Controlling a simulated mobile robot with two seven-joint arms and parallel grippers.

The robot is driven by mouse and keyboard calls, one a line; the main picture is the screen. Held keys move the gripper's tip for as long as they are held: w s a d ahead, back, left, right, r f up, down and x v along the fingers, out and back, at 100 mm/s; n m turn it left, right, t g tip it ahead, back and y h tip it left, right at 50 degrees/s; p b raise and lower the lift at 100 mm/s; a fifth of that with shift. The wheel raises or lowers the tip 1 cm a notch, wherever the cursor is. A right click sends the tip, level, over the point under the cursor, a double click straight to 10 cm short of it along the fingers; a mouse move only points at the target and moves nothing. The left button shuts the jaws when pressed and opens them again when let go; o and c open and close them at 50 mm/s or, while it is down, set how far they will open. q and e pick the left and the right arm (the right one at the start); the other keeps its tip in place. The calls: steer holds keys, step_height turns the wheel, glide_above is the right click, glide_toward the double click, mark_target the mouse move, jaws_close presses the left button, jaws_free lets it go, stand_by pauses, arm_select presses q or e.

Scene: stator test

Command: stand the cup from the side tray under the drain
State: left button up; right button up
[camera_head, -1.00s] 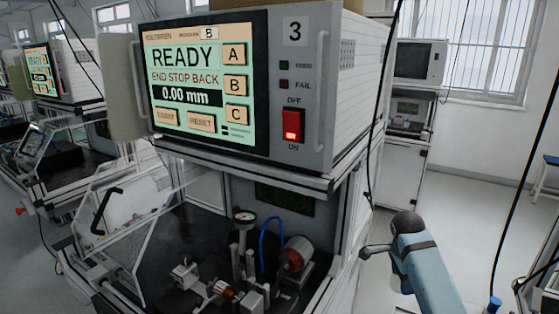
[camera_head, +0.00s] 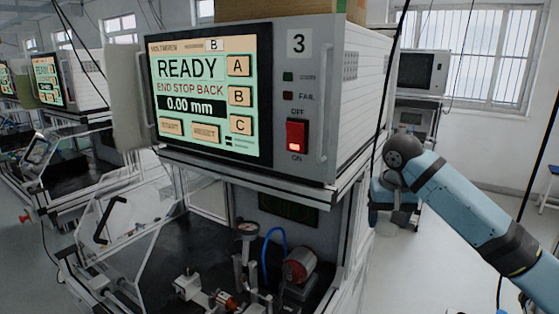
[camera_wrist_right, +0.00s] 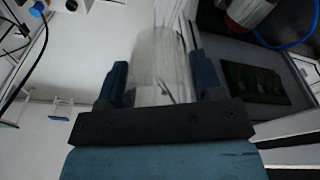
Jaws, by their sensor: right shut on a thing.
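My right gripper (camera_wrist_right: 160,75) is shut on a clear, see-through cup (camera_wrist_right: 160,55), which stands out between its two dark blue fingers in the right wrist view. The cup is blurred, and its contents cannot be made out. My left gripper is out of view. I cannot pick out the drain or the side tray in either view.
The test bench carries a control box (camera_head: 315,110) with a READY screen (camera_head: 205,95). Below it are a dial gauge (camera_head: 246,230), a red motor (camera_head: 300,265), a blue hose (camera_head: 267,250) and an open clear guard (camera_head: 125,225). Open floor lies right of the bench.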

steer(key=shift+s+d+r+n, duration=0.2)
steer(key=shift+s+r+n, duration=0.15)
steer(key=shift+r+n, duration=0.05)
steer(key=shift+s+a+n+p, duration=0.1)
steer(key=shift+s+n+p, duration=0.2)
steer(key=shift+s, duration=0.05)
steer(key=shift+s+a+f+p, duration=0.2)
steer(key=shift+s+f+p, duration=0.35)
steer(key=shift+f+p, duration=0.1)
arm_select(q)
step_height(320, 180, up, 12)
steer(key=p, duration=1.1)
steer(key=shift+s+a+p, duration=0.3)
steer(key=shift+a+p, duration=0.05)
arm_select(e)
steer(key=s+f, duration=0.4)
steer(key=s, duration=1.2)
steer(key=shift+s+d+f, duration=0.15)
steer(key=shift+d, duration=0.15)
